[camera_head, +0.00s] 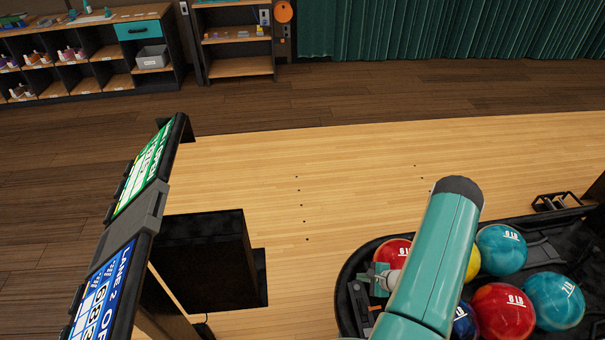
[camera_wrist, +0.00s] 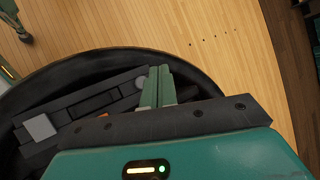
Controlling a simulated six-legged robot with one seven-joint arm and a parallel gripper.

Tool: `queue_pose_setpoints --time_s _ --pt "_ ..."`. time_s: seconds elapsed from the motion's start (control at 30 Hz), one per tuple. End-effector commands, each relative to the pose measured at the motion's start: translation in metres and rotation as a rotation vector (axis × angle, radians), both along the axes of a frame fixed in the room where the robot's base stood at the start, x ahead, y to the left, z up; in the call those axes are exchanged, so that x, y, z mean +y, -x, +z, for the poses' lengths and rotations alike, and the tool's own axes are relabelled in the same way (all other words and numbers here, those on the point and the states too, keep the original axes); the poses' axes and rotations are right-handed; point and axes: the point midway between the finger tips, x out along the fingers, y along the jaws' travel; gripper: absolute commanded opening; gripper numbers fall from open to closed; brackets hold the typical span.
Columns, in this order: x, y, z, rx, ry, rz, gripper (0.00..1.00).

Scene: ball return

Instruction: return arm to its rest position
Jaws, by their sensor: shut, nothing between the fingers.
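My arm (camera_head: 436,255) is teal and reaches over the ball return (camera_head: 348,265), a black rounded tray with bowling balls. My gripper (camera_wrist: 160,72) shows in the wrist view with its two green fingers together and nothing between them. Its fingertips point over the tray's dark inside and rim. In the head view my arm covers part of the tray and some of the balls, and the gripper end is mostly hidden.
A red ball (camera_head: 393,250), a teal ball (camera_head: 502,249), another red ball (camera_head: 503,311) and others lie in the tray. A scoring console (camera_head: 125,225) stands at the left. Wooden lane floor (camera_head: 300,180) is clear beyond. Shelves (camera_head: 105,55) stand at the back.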

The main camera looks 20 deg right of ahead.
Motion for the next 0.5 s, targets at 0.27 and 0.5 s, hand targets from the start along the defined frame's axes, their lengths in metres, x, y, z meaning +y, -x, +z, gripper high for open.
queue_pose_setpoints --time_s 0.27,0.5 --pt "0.002 -0.019 0.03 -0.024 0.022 0.068 0.0" --pt "0.029 -0.07 0.135 -0.086 0.097 0.322 0.0"
